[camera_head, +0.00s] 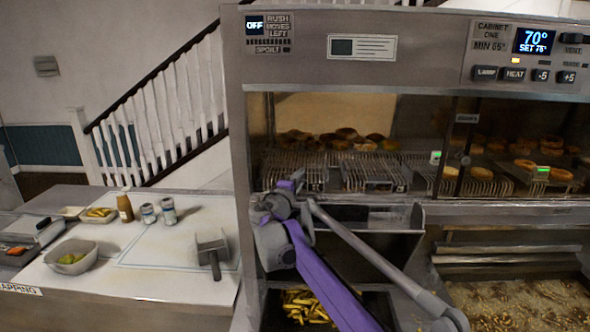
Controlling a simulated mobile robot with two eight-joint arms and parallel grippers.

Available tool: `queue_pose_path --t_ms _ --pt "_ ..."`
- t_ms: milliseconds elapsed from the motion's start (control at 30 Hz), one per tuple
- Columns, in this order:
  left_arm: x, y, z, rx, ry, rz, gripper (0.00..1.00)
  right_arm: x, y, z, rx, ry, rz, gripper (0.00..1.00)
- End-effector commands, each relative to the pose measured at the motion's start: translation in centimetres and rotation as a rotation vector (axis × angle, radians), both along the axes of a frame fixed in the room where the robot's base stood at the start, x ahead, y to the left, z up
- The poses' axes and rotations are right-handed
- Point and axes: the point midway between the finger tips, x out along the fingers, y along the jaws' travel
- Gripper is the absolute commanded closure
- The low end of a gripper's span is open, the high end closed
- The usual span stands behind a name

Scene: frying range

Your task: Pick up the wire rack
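Several wire racks stand in the heated cabinet behind its open front. One wire rack (312,172) is at the cabinet's left end, another wire rack (372,172) is right of it, and a further wire rack (462,182) is to the right. I cannot tell which one the task means. My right gripper (291,181) is at the cabinet's front edge, just in front of the leftmost rack and overlapping its lower left part. Its fingers are small and partly hidden by the wrist, so I cannot tell whether it touches or grips the rack. My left gripper is out of view.
Brown round food pieces (345,133) lie behind and on the racks. A bin of fries (303,306) is below my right arm. The left counter (165,250) holds a scoop (212,250), a bowl (72,257), a bottle (125,208) and shakers. A breading tray (520,300) is lower right.

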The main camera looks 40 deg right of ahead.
Motion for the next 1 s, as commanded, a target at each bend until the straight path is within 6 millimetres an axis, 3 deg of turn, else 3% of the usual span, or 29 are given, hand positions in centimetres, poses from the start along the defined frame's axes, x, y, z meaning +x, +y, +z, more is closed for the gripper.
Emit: queue_pose_path --t_ms 33,167,200,1000 --pt "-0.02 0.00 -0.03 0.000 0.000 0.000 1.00 0.00 0.02 -0.03 0.000 0.000 0.000 0.75" --pt "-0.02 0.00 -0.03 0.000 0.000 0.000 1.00 -0.01 0.03 -0.03 0.000 0.000 0.000 0.98" --pt "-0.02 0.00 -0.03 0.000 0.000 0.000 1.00 -0.01 0.03 -0.02 0.000 0.000 0.000 1.00" --pt "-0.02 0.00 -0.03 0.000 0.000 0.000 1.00 -0.01 0.07 -0.04 0.000 0.000 0.000 1.00"
